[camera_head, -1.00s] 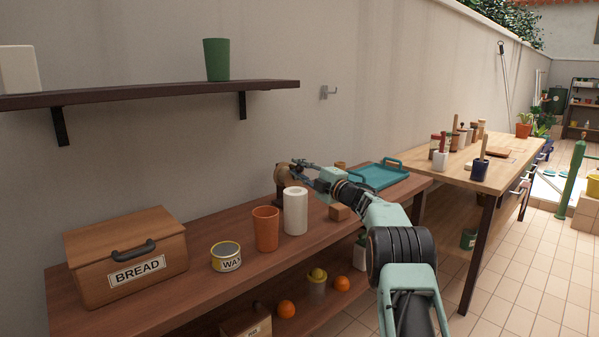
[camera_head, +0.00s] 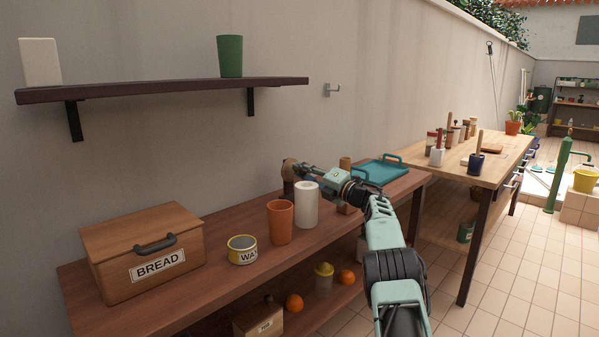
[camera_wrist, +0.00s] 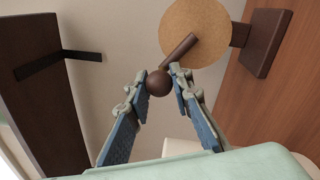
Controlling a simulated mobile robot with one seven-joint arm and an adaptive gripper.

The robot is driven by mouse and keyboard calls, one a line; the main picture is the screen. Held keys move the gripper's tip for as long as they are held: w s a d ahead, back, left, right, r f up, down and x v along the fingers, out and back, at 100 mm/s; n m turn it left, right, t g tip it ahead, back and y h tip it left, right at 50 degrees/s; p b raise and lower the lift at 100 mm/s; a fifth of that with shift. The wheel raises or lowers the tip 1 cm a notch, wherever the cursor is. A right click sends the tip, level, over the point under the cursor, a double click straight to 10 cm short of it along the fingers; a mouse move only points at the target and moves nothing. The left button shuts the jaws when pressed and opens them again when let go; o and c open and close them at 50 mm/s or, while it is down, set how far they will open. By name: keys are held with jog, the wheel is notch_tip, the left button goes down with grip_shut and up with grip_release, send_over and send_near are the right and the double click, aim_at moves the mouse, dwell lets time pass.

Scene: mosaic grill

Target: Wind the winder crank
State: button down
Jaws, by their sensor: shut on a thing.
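The winder has a round tan disc (camera_wrist: 197,30) with a dark brown crank bar (camera_wrist: 180,48) across its face. A round brown crank knob (camera_wrist: 158,84) sits at the bar's end. My gripper (camera_wrist: 160,76) has a finger on each side of the knob and is shut on it. In the head view the winder (camera_head: 289,171) stands at the back of the brown bench, by the wall. My gripper (camera_head: 302,169) reaches it from the right, and the knob is hidden there.
A white cylinder (camera_head: 307,205) and an orange cup (camera_head: 280,222) stand close in front of the winder. A wax tin (camera_head: 242,250) and bread box (camera_head: 145,255) are farther left. A shelf (camera_head: 170,90) hangs above left.

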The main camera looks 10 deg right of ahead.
jog(key=shift+f, duration=0.1)
dwell(0.5)
jog(key=c, duration=1.7)
grip_release()
jog(key=shift+s+d, duration=0.1)
jog(key=shift+v, duration=5.9)
